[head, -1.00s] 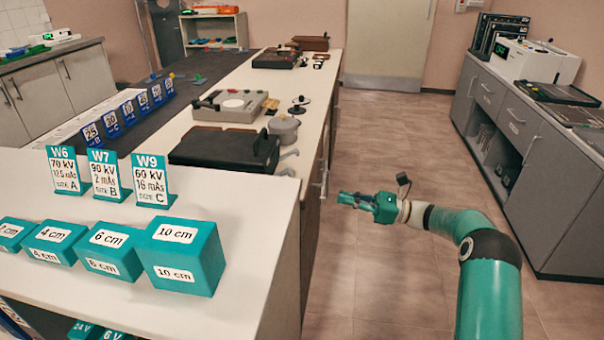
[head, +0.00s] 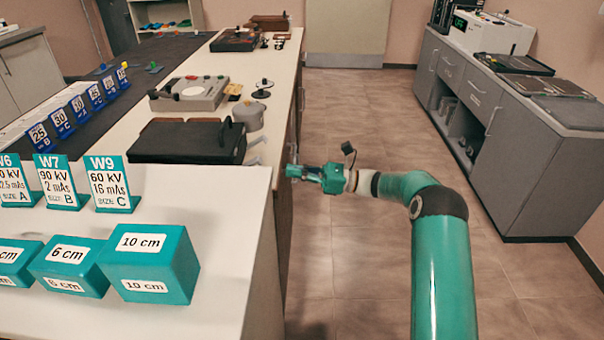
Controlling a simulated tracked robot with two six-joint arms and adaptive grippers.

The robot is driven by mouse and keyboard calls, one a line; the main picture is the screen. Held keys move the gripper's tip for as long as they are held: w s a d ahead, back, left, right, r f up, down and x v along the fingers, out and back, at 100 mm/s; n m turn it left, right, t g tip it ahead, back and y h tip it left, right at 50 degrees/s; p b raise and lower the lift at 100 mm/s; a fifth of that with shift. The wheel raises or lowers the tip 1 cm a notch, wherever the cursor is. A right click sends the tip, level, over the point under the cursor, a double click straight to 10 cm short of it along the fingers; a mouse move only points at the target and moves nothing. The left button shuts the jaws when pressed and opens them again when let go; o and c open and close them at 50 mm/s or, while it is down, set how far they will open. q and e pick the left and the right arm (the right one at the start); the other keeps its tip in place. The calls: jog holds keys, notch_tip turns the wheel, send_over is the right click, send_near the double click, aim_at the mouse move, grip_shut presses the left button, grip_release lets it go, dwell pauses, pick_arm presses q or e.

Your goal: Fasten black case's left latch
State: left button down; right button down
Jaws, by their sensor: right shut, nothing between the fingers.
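The black case (head: 188,142) lies flat on the white counter, left of centre in the head view, behind the number cards. A dark upright piece (head: 226,131) stands at its right end. Small grey levers (head: 254,150) stick out to the right near that end; I cannot tell whether they belong to the case. The left latch cannot be made out. My right gripper (head: 289,171) is shut and empty, right of the case and apart from it, beside the counter's edge with its fingers pointing left. My left gripper is not in view.
Teal thickness blocks (head: 149,265) and W cards (head: 111,184) stand on the near white top (head: 222,232). Beyond the case are a grey device (head: 188,93) and a round grey pot (head: 248,113). The floor (head: 370,130) between counter and right cabinets (head: 490,130) is clear.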

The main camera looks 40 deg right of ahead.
aim_at(275, 177)
jog(key=shift+x, duration=2.75)
